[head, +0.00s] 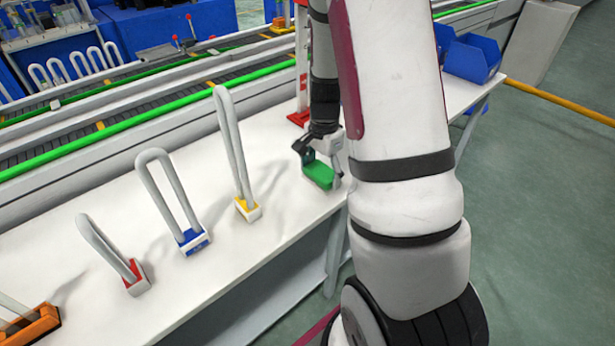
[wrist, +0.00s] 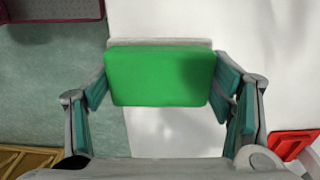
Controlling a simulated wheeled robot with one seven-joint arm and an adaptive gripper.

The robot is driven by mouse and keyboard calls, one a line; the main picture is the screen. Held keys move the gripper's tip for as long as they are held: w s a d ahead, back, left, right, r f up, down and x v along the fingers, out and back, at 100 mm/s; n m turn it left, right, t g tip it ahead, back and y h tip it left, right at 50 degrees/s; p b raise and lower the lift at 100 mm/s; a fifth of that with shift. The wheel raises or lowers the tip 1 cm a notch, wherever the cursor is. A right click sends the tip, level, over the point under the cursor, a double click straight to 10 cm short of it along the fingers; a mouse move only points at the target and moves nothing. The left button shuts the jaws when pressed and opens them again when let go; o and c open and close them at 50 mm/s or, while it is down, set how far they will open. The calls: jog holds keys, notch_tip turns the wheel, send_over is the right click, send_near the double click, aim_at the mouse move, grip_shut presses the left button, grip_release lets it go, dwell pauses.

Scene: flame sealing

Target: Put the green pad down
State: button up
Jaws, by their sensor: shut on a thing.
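The green pad (head: 319,175) is at my gripper near the front edge of the white table (head: 275,212). In the wrist view the green pad (wrist: 160,76) lies level between the two fingers, and a pale strip shows along its far side. My gripper (head: 323,160) is shut on the pad, with a teal-padded finger at each end of it. In the wrist view the pad spans the line between the table top and the green floor. I cannot tell whether its underside touches the table.
Looped tubes stand left on the table in a yellow holder (head: 248,210), a blue holder (head: 194,242) and a red holder (head: 137,278). An orange holder (head: 30,325) is at the lower left. A red base (wrist: 290,144) is close by. Blue bins (head: 472,58) stand beyond my arm.

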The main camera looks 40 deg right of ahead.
aim_at(308, 165)
jog(key=w, duration=0.1)
jog(key=w+a, duration=0.1)
jog(key=w, duration=0.1)
jog(key=shift+w+a+f, duration=0.2)
jog(key=shift+w+f, duration=0.05)
jog(key=shift+w, duration=0.15)
jog(key=shift+f, duration=1.7)
jog(key=shift+f, duration=0.2)
jog(key=o, duration=1.1)
jog(key=shift+r, duration=0.15)
